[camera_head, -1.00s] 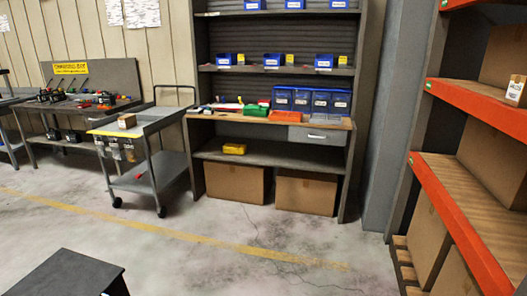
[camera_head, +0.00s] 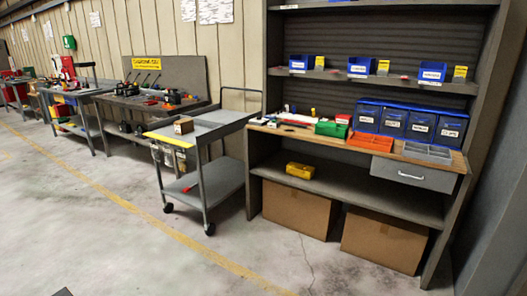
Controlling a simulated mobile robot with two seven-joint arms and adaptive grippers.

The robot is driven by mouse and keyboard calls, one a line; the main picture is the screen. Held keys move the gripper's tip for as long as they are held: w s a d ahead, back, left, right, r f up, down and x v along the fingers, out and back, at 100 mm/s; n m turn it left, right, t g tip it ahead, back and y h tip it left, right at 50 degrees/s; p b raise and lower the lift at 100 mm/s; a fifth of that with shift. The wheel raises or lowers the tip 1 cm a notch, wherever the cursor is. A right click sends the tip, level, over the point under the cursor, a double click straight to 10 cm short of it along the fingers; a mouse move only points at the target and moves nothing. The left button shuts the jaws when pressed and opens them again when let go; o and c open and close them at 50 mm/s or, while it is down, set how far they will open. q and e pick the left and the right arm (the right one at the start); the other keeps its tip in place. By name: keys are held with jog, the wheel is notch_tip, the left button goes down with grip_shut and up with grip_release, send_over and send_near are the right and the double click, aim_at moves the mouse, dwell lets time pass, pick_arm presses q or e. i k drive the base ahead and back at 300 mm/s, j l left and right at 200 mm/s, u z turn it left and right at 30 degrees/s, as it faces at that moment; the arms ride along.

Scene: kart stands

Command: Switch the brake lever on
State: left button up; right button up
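I cannot make out a brake lever in this view. Neither of my grippers is in view.
A shelf bench (camera_head: 345,190) with blue bins (camera_head: 394,122), a drawer and cardboard boxes (camera_head: 298,208) below stands right of the cart. Workbenches (camera_head: 150,105) line the wall to the left. The concrete floor (camera_head: 110,225) in front is clear, with a yellow line.

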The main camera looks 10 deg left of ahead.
aim_at(187, 189)
jog(key=i+l+u, duration=0.1)
jog(key=i+u, duration=0.3)
jog(key=i+l+u, duration=0.25)
jog(key=i+u, duration=0.15)
jog(key=i+l+u, duration=0.4)
jog(key=i+u, duration=0.15)
jog(key=i, duration=0.9)
jog(key=i+l+u, duration=0.2)
jog(key=i, duration=0.9)
jog(key=j, duration=0.1)
